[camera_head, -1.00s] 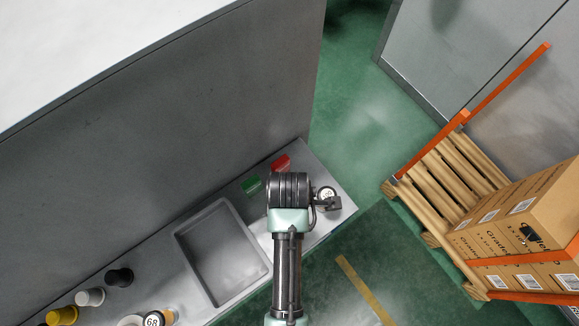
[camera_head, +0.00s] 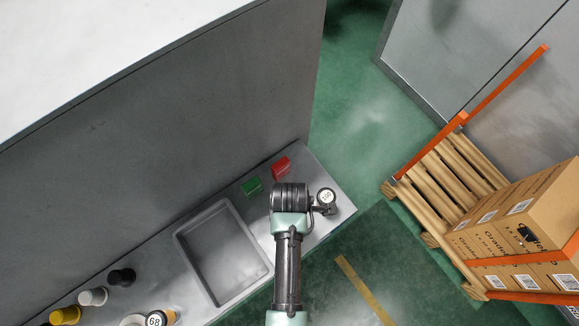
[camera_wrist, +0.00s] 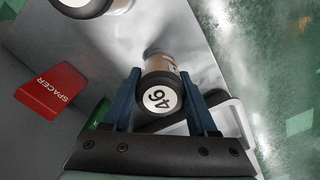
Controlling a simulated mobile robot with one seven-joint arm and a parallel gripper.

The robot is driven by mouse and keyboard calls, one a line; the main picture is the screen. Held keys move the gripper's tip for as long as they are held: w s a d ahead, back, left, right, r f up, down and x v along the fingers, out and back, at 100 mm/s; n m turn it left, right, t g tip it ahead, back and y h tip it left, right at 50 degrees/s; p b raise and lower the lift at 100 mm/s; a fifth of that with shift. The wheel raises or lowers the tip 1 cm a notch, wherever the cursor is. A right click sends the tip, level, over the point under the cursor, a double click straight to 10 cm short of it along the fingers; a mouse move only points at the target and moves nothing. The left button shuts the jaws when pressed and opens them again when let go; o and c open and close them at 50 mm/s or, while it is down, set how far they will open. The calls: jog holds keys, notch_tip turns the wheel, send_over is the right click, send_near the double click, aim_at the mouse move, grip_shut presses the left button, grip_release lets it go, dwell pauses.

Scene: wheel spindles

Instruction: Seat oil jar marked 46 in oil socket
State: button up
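The oil jar marked 46 (camera_wrist: 159,98) is seen from above in the wrist view, with a white label on its dark cap. It stands between the two blue fingers of my gripper (camera_wrist: 160,90). The fingers look open, one on each side, with narrow gaps; I cannot see contact. In the head view my gripper and this jar are hidden beneath my wrist. I cannot make out the oil socket.
A red block marked SPACER (camera_wrist: 52,92) and a green block (camera_head: 252,186) lie by the wall; the red one also shows in the head view (camera_head: 281,167). A sunken basin (camera_head: 187,252) is to the left. Black (camera_head: 121,277), white and yellow pieces stand farther left.

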jog(key=c, duration=0.7)
grip_shut()
jog(key=shift+r, duration=0.1)
